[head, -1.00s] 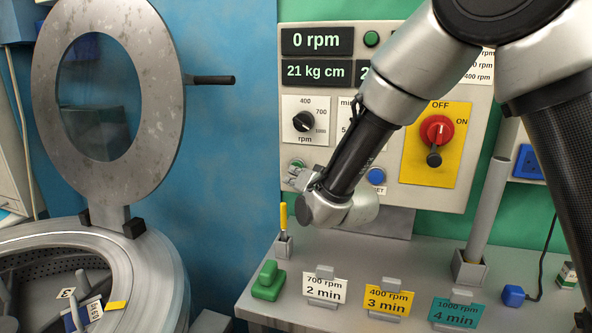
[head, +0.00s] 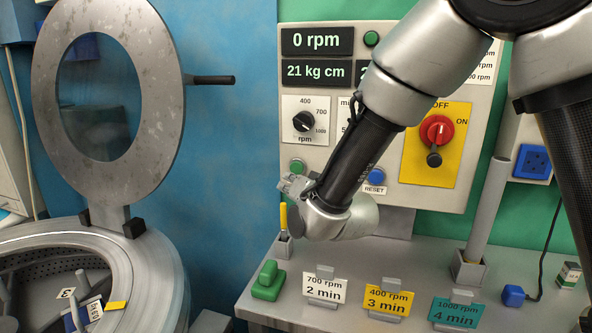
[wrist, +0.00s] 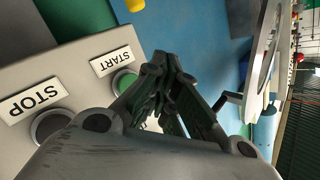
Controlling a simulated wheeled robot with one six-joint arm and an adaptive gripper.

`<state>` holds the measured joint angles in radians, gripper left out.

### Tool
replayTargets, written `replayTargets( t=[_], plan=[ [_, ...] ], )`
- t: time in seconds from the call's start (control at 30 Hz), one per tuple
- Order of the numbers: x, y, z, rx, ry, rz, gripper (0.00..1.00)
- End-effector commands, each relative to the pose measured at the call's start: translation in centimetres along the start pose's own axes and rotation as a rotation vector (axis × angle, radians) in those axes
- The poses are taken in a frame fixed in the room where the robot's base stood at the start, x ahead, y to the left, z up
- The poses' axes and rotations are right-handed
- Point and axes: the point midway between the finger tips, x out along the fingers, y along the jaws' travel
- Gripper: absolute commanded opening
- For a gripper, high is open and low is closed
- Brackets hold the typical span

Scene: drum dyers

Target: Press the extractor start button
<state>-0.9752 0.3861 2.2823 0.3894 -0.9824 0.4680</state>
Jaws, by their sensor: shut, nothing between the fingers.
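The green start button (head: 297,166) sits low on the left of the grey control panel (head: 390,200). In the wrist view the green button (wrist: 124,82) is beside a START label (wrist: 112,61), left of my fingers. My gripper (head: 290,186) is shut and empty, just below the button in the head view. In the wrist view my gripper's fingers (wrist: 172,68) meet at the tips and partly overlap the button's edge. I cannot tell whether they touch it. The display (head: 318,41) reads 0 rpm.
A STOP label (wrist: 35,98) and dark button (wrist: 50,127) are beside START. A blue RESET button (head: 376,176) and red switch (head: 437,131) are to the right. A yellow-tipped stick (head: 284,216) stands below my gripper. The drum's round lid (head: 160,110) stands open at left.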

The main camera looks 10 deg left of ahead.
Motion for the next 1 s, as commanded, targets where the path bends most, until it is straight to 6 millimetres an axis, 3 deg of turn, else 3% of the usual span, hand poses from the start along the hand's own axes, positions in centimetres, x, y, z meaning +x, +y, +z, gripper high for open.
replayTargets(
  t=[0.3,0.87,1.0],
  plan=[
    [-1.6,-1.2,1.2,0.000,-0.001,0.000,0.00],
    [-1.6,-1.2,1.2,0.000,-0.001,0.000,0.00],
    [-1.9,-0.2,-0.2,-0.005,-0.016,0.024,0.00]
  ],
)
